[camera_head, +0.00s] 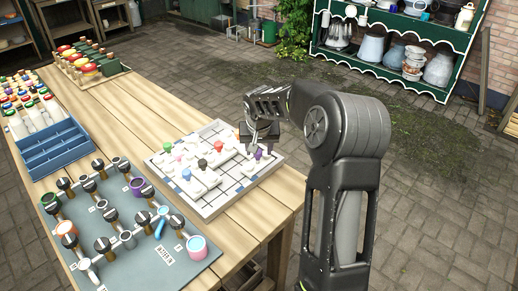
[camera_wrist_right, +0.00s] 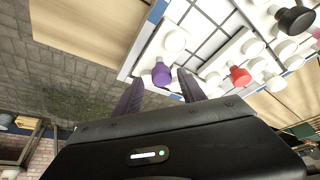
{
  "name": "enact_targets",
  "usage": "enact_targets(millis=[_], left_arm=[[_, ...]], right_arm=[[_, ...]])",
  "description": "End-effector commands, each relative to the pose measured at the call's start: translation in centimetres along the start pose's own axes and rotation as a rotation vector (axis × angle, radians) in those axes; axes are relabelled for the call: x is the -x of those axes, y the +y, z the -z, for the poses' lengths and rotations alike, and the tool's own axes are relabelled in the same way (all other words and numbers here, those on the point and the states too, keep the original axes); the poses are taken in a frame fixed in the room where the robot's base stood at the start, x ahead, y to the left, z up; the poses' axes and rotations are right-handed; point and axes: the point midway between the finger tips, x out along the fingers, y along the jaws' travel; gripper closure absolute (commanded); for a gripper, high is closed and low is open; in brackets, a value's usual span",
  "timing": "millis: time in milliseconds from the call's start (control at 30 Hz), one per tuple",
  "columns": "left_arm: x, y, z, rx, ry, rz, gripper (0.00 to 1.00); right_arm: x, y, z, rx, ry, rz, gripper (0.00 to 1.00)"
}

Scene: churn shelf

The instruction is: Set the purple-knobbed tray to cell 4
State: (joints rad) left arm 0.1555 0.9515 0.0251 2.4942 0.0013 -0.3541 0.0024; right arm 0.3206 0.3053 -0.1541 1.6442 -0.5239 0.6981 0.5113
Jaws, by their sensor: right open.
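My right gripper (camera_head: 257,145) reaches over the near right part of the white gridded board (camera_head: 240,192). In the right wrist view its two dark fingers (camera_wrist_right: 162,90) are apart, with the purple knob (camera_wrist_right: 161,74) just beyond and between their tips. The fingers do not visibly grip it. The purple-knobbed tray (camera_wrist_right: 172,45) is white, with round white bumps, and lies on the board. In the head view the purple knob (camera_head: 258,155) shows just under the gripper. I cannot read any cell numbers. My left gripper is not in view.
Other white pieces stand close by, with a red knob (camera_wrist_right: 239,75) and a black knob (camera_wrist_right: 296,19) among them. A grey mat (camera_head: 140,250) with dark-knobbed fittings and a cup (camera_head: 197,247) lies left of the board. A blue crate (camera_head: 55,150) stands farther left.

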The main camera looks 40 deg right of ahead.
Motion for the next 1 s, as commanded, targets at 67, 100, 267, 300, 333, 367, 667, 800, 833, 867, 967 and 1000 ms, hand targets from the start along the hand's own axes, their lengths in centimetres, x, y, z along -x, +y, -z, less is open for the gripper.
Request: enact_targets(millis=[67,100,267,300,333,367,667,800,833,867,967,1000], left_arm=[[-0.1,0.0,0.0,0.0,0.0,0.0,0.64],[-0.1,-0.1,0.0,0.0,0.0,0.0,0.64],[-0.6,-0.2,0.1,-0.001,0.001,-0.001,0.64],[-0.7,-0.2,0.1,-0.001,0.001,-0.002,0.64],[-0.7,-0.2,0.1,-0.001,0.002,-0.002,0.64],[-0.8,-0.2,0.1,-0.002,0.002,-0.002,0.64],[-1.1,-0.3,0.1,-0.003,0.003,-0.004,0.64],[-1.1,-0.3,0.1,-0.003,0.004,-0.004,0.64],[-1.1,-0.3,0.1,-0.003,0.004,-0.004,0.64],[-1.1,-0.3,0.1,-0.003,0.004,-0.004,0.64],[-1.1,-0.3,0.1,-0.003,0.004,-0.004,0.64],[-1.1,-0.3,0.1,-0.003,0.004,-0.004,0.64]], right_arm=[[0.3,0.0,0.0,0.0,0.001,0.001,0.52],[0.6,-0.1,0.0,0.0,0.002,0.001,0.52],[2.5,-0.1,0.0,0.0,0.004,0.003,0.52],[3.2,-0.1,0.1,-0.001,0.004,0.002,0.52],[3.8,-0.1,0.1,0.0,0.005,0.003,0.52],[4.3,-0.1,0.1,0.0,0.005,0.002,0.52],[7.7,0.0,0.0,0.0,0.002,0.0,0.52],[7.8,0.0,0.0,0.0,0.001,0.0,0.52],[7.8,0.0,0.0,0.0,0.001,0.0,0.52],[7.8,0.0,0.0,0.0,0.001,0.0,0.52],[7.8,0.0,0.0,0.0,0.001,0.0,0.52],[7.8,0.0,0.0,0.0,0.001,0.0,0.52]])
